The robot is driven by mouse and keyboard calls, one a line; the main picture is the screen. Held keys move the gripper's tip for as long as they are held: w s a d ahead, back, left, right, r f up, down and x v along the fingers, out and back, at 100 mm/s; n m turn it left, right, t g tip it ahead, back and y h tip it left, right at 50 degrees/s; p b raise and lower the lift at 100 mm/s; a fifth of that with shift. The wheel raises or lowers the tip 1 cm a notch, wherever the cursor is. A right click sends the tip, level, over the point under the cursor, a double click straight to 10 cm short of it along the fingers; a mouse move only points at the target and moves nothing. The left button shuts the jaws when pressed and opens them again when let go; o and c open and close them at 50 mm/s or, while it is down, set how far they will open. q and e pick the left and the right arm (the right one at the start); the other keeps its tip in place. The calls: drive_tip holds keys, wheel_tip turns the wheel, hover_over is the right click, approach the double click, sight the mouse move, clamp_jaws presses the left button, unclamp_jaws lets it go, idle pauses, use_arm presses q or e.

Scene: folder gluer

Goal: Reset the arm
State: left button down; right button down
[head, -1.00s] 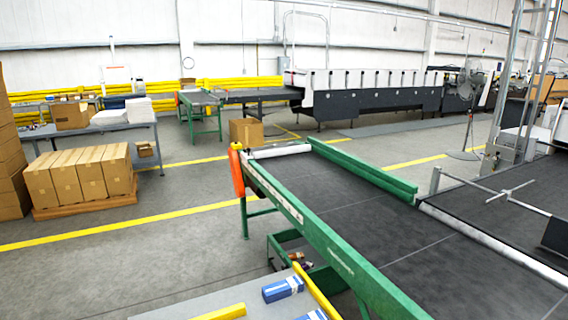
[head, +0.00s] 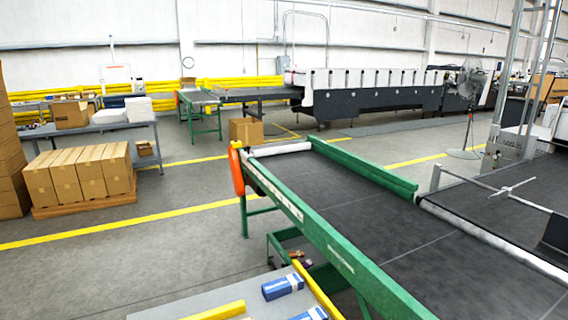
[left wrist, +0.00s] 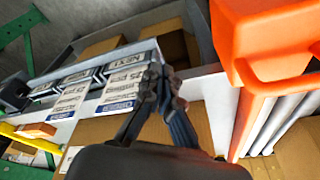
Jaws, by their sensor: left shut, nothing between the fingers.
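My left gripper (left wrist: 162,88) shows only in the left wrist view. Its dark fingers are together with nothing between them. They appear in front of several blue-and-white printed packs (left wrist: 112,92) and a brown cardboard surface (left wrist: 100,130); whether they touch anything I cannot tell. Neither arm shows in the head view, and my right gripper is not in view.
An orange bin (left wrist: 265,40) is close on the right in the left wrist view. In the head view a green-railed conveyor (head: 345,200) crosses the middle, with blue boxes (head: 283,287) on a grey table in front. Stacked cartons (head: 80,175) stand left. Floor between is open.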

use_arm(q)
drive_tip(key=s+a+f+b, duration=0.1)
drive_tip(key=s+f, duration=0.7)
drive_tip(key=f, duration=0.3)
drive_tip(key=s+a+f+g+b, duration=0.1)
drive_tip(key=s+a+f, duration=0.1)
drive_tip(key=s+f, duration=0.7)
wheel_tip(320, 180, down, 3)
drive_tip(key=shift+s+r+g, duration=0.15)
drive_tip(key=shift+s+g, duration=0.15)
